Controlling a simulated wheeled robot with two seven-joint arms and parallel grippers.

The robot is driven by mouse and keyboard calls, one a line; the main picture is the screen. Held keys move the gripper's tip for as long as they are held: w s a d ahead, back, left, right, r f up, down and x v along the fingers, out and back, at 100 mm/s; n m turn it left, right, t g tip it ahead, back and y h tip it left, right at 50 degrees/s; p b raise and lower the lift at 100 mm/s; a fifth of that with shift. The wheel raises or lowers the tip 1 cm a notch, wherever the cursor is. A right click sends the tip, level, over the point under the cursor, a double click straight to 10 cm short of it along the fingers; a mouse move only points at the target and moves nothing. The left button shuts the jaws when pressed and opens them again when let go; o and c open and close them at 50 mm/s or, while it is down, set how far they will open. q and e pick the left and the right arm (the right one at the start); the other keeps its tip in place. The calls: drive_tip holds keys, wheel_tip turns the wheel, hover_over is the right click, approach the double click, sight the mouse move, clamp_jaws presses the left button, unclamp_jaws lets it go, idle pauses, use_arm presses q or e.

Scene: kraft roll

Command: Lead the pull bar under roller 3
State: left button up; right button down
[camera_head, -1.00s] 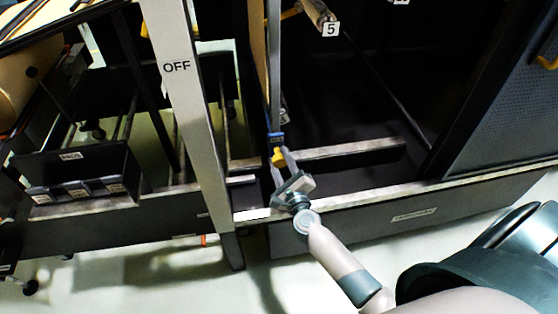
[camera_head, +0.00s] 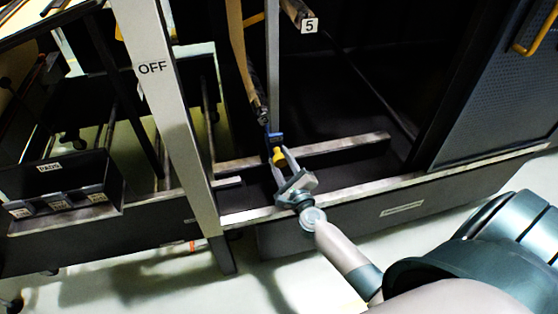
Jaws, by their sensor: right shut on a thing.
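My right gripper (camera_head: 281,160) is shut on the yellow grip below a blue collar (camera_head: 275,138). A long grey bar (camera_head: 273,70) runs up the picture from that collar and looks like the pull bar, seen nearly end-on along its length. A strip of brown kraft paper (camera_head: 238,40) shows just left of the bar and runs down to a dark roller end (camera_head: 262,115). No number can be read on that roller, so I cannot tell whether it is roller 3. My left gripper is out of view.
A roller with label 5 (camera_head: 309,26) is at the top. The dark space right of the bar looks clear.

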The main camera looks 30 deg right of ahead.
drive_tip(key=shift+s+d+r+p, duration=0.1)
drive_tip(key=shift+d+r+p, duration=0.25)
drive_tip(key=shift+r+p, duration=0.1)
drive_tip(key=s+d+r+p, duration=0.1)
drive_tip(key=d+r+p, duration=0.3)
drive_tip(key=d+r, duration=0.1)
drive_tip(key=shift+s+d+r+p, duration=0.2)
drive_tip(key=shift+s+d+p, duration=0.15)
drive_tip(key=shift+d, duration=0.1)
